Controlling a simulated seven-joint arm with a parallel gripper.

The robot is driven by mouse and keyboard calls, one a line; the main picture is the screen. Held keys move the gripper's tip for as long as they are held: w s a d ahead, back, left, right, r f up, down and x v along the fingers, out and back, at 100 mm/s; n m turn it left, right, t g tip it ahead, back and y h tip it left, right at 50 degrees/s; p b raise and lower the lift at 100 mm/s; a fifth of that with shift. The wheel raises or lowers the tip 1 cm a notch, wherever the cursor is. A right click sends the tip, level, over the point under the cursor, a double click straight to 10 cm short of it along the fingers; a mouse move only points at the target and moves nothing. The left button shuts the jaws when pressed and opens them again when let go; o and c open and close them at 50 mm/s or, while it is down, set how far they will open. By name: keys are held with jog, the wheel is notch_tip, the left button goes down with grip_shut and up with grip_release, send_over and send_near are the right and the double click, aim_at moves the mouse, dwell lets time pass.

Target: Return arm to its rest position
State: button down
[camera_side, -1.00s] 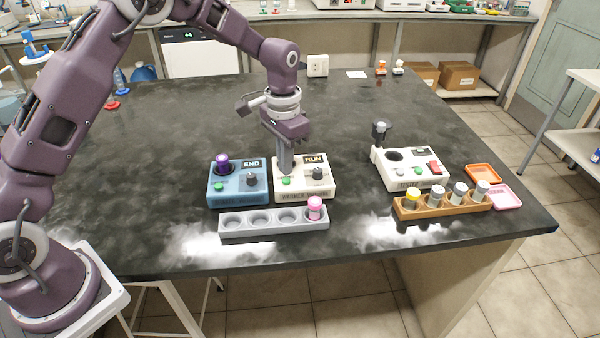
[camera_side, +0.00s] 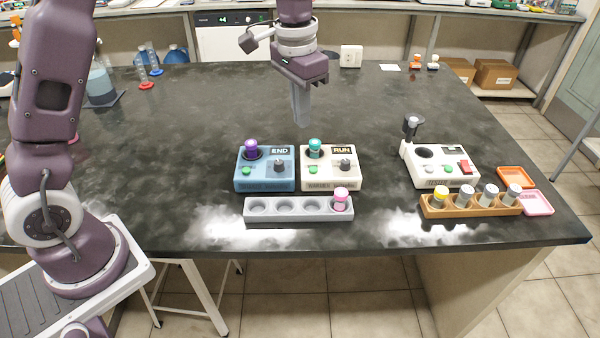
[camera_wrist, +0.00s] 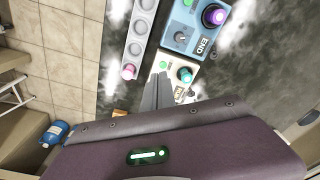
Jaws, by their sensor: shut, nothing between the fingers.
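My gripper (camera_side: 301,121) is shut and empty. In the side view it hangs in the air above and behind the white RUN box, apart from everything on the bench. In the wrist view the shut fingers (camera_wrist: 160,77) point toward the RUN box (camera_wrist: 196,66) and hide part of it. The RUN box (camera_side: 330,180) holds a teal-capped vial and has a green button and a dark knob. The blue END box (camera_side: 265,184) beside it holds a purple-capped vial. My arm's rest position is not marked in these views.
A grey rack (camera_side: 298,219) with one pink-capped vial stands in front of the boxes. A white device (camera_side: 440,179) with a dark upright post, a brown rack (camera_side: 470,213) of several vials, an orange tray (camera_side: 515,171) and a pink tray (camera_side: 538,208) are at right.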

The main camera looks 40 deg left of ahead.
jog(key=s+r+n+t, duration=0.1)
jog(key=s+r+t, duration=0.1)
jog(key=s+r, duration=0.75)
jog(key=s+f+n+t, duration=0.1)
jog(key=s+f+t, duration=0.1)
jog(key=s, duration=1.6)
jog(key=shift+s+a+n+t, duration=0.25)
jog(key=shift+a+n+t, duration=0.05)
jog(key=shift+a, duration=0.15)
dwell(4.8)
